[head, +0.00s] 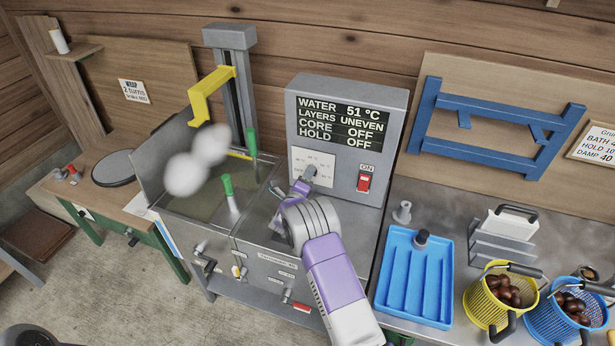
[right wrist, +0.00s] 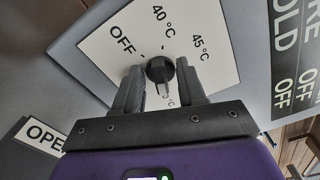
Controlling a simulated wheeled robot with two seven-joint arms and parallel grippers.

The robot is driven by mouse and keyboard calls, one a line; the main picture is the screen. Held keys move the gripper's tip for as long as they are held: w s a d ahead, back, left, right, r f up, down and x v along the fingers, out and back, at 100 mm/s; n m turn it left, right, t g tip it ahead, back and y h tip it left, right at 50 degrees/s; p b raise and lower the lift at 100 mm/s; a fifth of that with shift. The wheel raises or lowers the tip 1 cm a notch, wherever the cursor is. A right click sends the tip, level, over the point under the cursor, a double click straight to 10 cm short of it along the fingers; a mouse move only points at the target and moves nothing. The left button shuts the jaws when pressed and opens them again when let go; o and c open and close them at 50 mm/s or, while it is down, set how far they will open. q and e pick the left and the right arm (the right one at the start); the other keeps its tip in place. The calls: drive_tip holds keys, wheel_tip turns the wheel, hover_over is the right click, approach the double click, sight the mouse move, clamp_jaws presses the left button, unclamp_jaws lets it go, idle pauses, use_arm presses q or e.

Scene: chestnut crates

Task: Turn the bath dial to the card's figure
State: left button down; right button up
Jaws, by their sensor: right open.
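The bath dial (right wrist: 159,70) is a black knob on a white scale plate (right wrist: 190,25), which reads OFF, 40 °C and 45 °C; other marks are hidden behind my gripper. In the head view the dial (head: 310,171) is on the grey control box. My right gripper (right wrist: 161,82) is open, its two fingers on either side of the knob; I cannot tell whether they touch it. I cannot read the knob's setting surely. The card (head: 598,144) at the far right is cut off; it shows "BATH 4", "HOLD 10" and "DAMP 40". My left gripper is not in view.
The display (head: 343,124) reads water 51 °C, layers uneven, core off, hold off. A red switch (head: 364,182) is right of the dial. Steam rises from the bath tank (head: 150,180) at left. A blue tray (head: 392,290) and baskets of chestnuts (head: 470,295) are at right.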

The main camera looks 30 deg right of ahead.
drive_tip(key=c, duration=0.7)
drive_tip(key=shift+o, duration=0.2)
